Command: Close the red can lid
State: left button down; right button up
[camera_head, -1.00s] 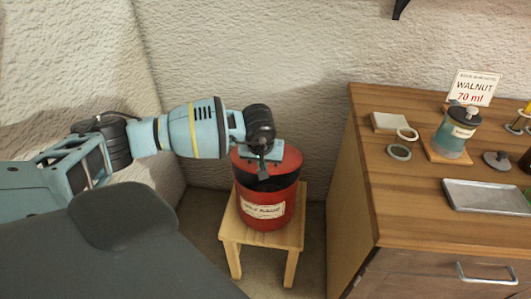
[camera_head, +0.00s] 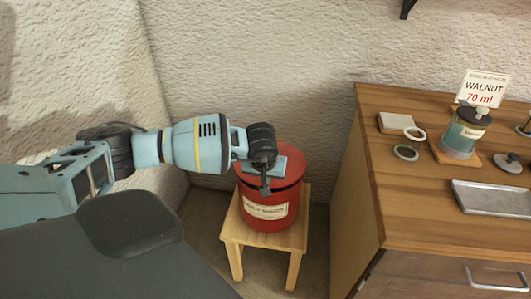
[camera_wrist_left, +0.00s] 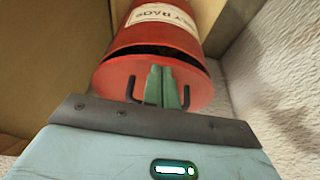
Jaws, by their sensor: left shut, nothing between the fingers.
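The red can (camera_head: 266,212) with a pale label stands upright on a small wooden stool. Its red lid (camera_head: 290,157) lies low over the can's top, nearly level. In the left wrist view, the lid (camera_wrist_left: 198,90) shows a narrow dark gap between it and the can body (camera_wrist_left: 160,32). My left gripper (camera_head: 266,188) is over the lid and hides part of it. In the left wrist view its two fingers (camera_wrist_left: 162,72) are together and empty, with the tips at the lid near the gap. Whether they touch the lid I cannot tell. My right gripper is not in view.
The wooden stool (camera_head: 292,236) stands by a textured wall. A wooden cabinet (camera_head: 430,215) to the right carries a jar (camera_head: 463,132), a metal tray (camera_head: 490,198), rings and a WALNUT sign (camera_head: 484,89). Some floor is clear between stool and cabinet.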

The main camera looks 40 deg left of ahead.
pick_arm(q)
jog(key=shift+r, duration=0.15)
notch_tip(320, 180, up, 5)
jog(key=p, duration=0.3)
jog(key=s+d, duration=0.5)
jog(key=s, duration=0.3)
jog(key=shift+s+d+b, duration=0.25)
jog(key=shift+s+b, duration=0.15)
